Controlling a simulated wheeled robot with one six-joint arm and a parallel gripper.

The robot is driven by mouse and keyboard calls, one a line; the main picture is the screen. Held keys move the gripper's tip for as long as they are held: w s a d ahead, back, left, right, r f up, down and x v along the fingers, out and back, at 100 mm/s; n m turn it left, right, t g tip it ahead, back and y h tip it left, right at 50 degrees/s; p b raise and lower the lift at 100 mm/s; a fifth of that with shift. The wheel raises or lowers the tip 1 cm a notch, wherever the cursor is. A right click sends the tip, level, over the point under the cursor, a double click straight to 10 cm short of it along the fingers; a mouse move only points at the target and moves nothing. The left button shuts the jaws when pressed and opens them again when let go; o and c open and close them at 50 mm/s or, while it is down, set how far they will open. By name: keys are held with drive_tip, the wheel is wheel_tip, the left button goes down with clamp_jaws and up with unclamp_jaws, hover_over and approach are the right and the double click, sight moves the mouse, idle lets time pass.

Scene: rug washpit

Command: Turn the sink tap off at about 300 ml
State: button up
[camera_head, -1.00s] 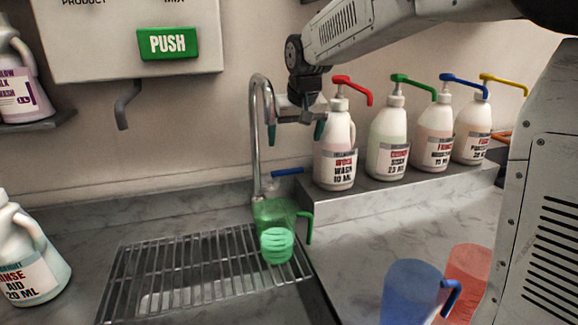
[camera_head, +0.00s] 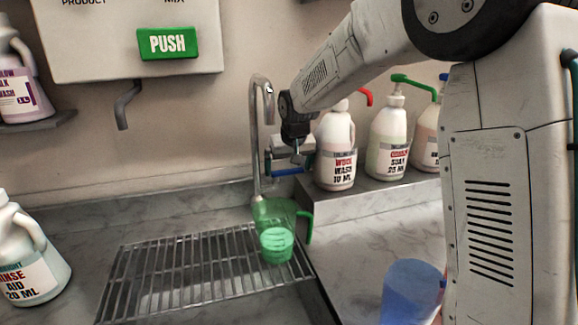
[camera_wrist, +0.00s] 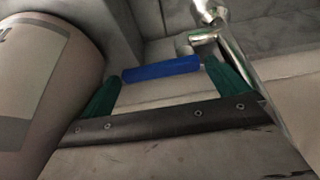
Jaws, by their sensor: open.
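The sink tap (camera_head: 256,140) is a chrome gooseneck with a blue lever (camera_head: 287,172) sticking out to the right near its base. A green see-through jug (camera_head: 272,215) stands under the spout on the rack, with lighter green bands low on its front; I cannot read its level. My gripper (camera_head: 290,165) is at the lever, its jaws open. In the wrist view, the blue lever (camera_wrist: 161,69) lies between and just beyond the two green fingertips (camera_wrist: 165,85), with the chrome tap (camera_wrist: 222,30) to the right. Whether a finger touches the lever I cannot tell.
White pump bottles, red-topped (camera_head: 334,150) and green-topped (camera_head: 387,140), stand on a ledge close right of my gripper. A blue jug (camera_head: 412,290) stands at front right. The metal rack (camera_head: 165,280) is otherwise clear. A dispenser with a PUSH button (camera_head: 167,43) hangs at left.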

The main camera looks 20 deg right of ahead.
drive_tip(key=c, duration=1.1)
drive_tip(key=shift+s+a+m+h, duration=0.15)
drive_tip(key=shift+s+m+h, duration=0.15)
drive_tip(key=shift+m, duration=0.6)
drive_tip(key=shift+s+a+m+h, duration=0.15)
drive_tip(key=shift+m+h, duration=0.25)
drive_tip(key=shift+m, duration=0.5)
drive_tip(key=o, duration=1.1)
drive_tip(key=shift+s, duration=0.1)
drive_tip(key=d+v, duration=0.1)
drive_tip(key=v, duration=0.6)
drive_tip(key=shift+a+r, duration=0.45)
drive_tip(key=shift+a, duration=0.05)
drive_tip(key=shift+s, duration=0.1)
